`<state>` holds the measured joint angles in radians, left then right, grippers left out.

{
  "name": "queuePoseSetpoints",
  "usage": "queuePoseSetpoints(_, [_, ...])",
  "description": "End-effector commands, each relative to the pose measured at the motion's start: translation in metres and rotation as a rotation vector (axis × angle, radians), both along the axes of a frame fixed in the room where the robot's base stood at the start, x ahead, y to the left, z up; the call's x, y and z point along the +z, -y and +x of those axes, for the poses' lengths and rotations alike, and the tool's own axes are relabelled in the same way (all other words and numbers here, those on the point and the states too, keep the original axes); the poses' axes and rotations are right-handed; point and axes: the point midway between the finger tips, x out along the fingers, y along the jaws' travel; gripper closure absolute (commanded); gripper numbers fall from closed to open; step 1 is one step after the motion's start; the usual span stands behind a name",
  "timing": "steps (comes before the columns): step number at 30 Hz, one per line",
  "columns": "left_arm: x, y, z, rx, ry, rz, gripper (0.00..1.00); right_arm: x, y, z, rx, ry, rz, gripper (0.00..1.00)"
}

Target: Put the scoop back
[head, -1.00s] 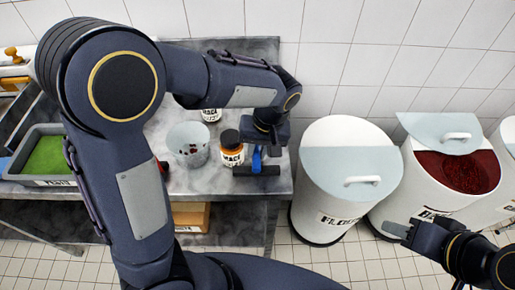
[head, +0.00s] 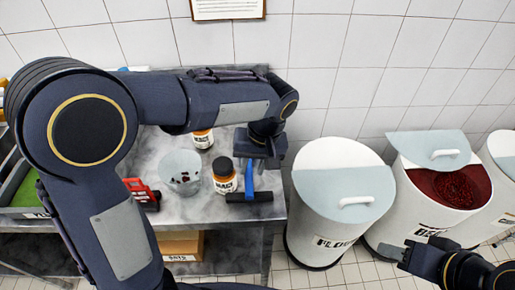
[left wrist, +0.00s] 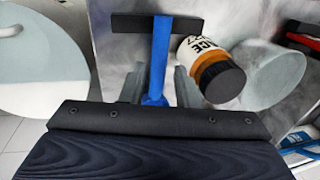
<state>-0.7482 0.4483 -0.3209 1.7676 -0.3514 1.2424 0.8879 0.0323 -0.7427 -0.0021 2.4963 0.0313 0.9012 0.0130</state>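A tool with a blue handle (head: 249,178) and a black crossbar (head: 249,197) lies on the bench near its right front corner. No bowl-shaped scoop can be made out. My left gripper (head: 262,150) is over the handle end. In the left wrist view the blue handle (left wrist: 161,60) shows between its two grey fingers, with a gap on each side, and the black crossbar (left wrist: 157,26) lies beyond. The gripper looks open. My right gripper (head: 405,257) is low in front of the open bin (head: 415,210), which holds dark red contents; its fingers are too small to judge.
An orange-labelled jar (head: 224,177) stands close left of the tool. Another jar (head: 203,138), a pale bucket (head: 181,174) and a red item (head: 142,193) are on the bench (head: 205,208). The flour bin (head: 318,225), lid (head: 350,180) closed, stands right of the bench.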

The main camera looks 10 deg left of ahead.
Motion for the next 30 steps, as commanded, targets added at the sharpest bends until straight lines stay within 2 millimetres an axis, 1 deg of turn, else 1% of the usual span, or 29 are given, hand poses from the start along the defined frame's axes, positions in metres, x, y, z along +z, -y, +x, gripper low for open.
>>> queuePoseSetpoints(1, [0.013, 0.003, 0.001, -0.002, 0.005, -0.003, 0.72, 0.001, 0.0, 0.0, 0.0, 0.0, 0.0, 0.6])
queuePoseSetpoints(3, [0.028, 0.006, 0.002, -0.002, 0.005, -0.003, 0.72, 0.002, 0.0, 0.0, 0.0, 0.0, 0.0, 0.6])
queuePoseSetpoints(6, [0.046, 0.009, 0.002, -0.001, 0.004, -0.002, 0.72, 0.003, 0.0, 0.0, 0.0, 0.0, 0.0, 0.6])
queuePoseSetpoints(9, [0.06, 0.012, 0.003, -0.001, 0.002, -0.001, 0.72, 0.003, 0.0, 0.0, 0.0, 0.0, 0.0, 0.6])
queuePoseSetpoints(13, [0.07, 0.014, 0.002, -0.001, 0.0, -0.001, 0.72, 0.004, 0.0, 0.0, 0.0, 0.0, 0.0, 0.6])
queuePoseSetpoints(19, [0.074, 0.012, 0.001, -0.001, -0.001, -0.007, 0.72, 0.004, 0.0, 0.0, 0.0, 0.0, 0.0, 0.6])
queuePoseSetpoints(20, [0.074, 0.01, 0.0, -0.001, -0.003, -0.016, 0.72, 0.004, 0.0, 0.0, 0.0, 0.0, 0.0, 0.6])
queuePoseSetpoints(22, [0.074, -0.002, -0.005, -0.005, -0.005, -0.062, 0.72, 0.004, 0.0, 0.0, 0.0, 0.0, 0.0, 0.6])
queuePoseSetpoints(23, [0.074, -0.01, -0.009, -0.009, -0.006, -0.091, 0.72, 0.004, 0.0, 0.0, 0.0, 0.0, 0.0, 0.6])
queuePoseSetpoints(25, [0.074, -0.031, -0.023, -0.024, 0.002, -0.182, 0.72, 0.004, 0.0, 0.0, 0.0, 0.0, 0.0, 0.6])
queuePoseSetpoints(26, [0.074, -0.041, -0.031, -0.032, 0.012, -0.228, 0.72, 0.004, 0.0, 0.0, 0.0, 0.0, 0.0, 0.6])
queuePoseSetpoints(27, [0.072, -0.054, -0.043, -0.045, 0.033, -0.288, 0.72, 0.004, 0.0, 0.0, 0.0, 0.0, 0.0, 0.6])
queuePoseSetpoints(29, [0.07, -0.071, -0.064, -0.066, 0.083, -0.374, 0.72, 0.004, 0.0, 0.0, 0.0, 0.0, 0.0, 0.6])
queuePoseSetpoints(30, [0.069, -0.08, -0.078, -0.081, 0.126, -0.422, 0.72, 0.004, 0.0, 0.0, 0.0, 0.0, 0.0, 0.6])
